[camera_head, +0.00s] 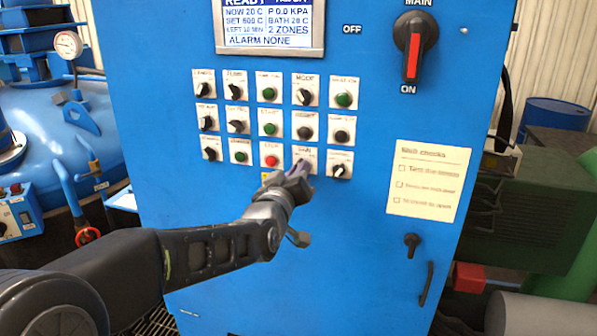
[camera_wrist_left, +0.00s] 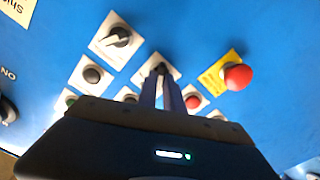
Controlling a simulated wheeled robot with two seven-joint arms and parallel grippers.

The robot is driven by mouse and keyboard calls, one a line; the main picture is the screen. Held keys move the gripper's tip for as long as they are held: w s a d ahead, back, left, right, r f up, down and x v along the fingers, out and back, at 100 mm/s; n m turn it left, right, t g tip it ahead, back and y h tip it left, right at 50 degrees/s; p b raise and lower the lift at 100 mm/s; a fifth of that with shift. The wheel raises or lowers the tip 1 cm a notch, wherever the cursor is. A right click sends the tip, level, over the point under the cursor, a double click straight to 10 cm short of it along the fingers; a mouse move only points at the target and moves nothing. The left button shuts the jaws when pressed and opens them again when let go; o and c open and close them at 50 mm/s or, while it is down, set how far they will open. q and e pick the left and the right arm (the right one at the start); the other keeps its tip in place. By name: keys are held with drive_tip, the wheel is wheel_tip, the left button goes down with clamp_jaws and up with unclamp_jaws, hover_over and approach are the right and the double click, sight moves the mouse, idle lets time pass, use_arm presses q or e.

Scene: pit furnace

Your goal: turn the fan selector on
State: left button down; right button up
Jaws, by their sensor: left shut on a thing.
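The blue control panel (camera_head: 361,229) carries rows of small knobs and buttons on white plates. My left gripper (camera_head: 301,172) reaches in from the left to the bottom row. It is shut on a dark knob, fourth from the left, which I take to be the fan selector (camera_head: 304,155); its small label is hard to read. In the left wrist view the two fingers of my left gripper (camera_wrist_left: 160,88) close over the fan selector (camera_wrist_left: 158,72) on its white plate. The fingers hide most of the knob, so its pointer position cannot be told. My right gripper is not in view.
A black knob (camera_head: 339,171) sits just right of the gripper, and a red button (camera_head: 270,160) just left. In the left wrist view a red mushroom button (camera_wrist_left: 238,77) on yellow is close by. The main switch (camera_head: 414,58) and checklist (camera_head: 429,181) are farther right.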

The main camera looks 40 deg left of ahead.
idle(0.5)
use_arm(q)
drive_tip(key=shift+d+m+b, duration=0.2)
drive_tip(key=shift+m+b, duration=4.3)
drive_tip(key=shift+m, duration=1.4)
drive_tip(key=c, duration=1.5)
unclamp_jaws()
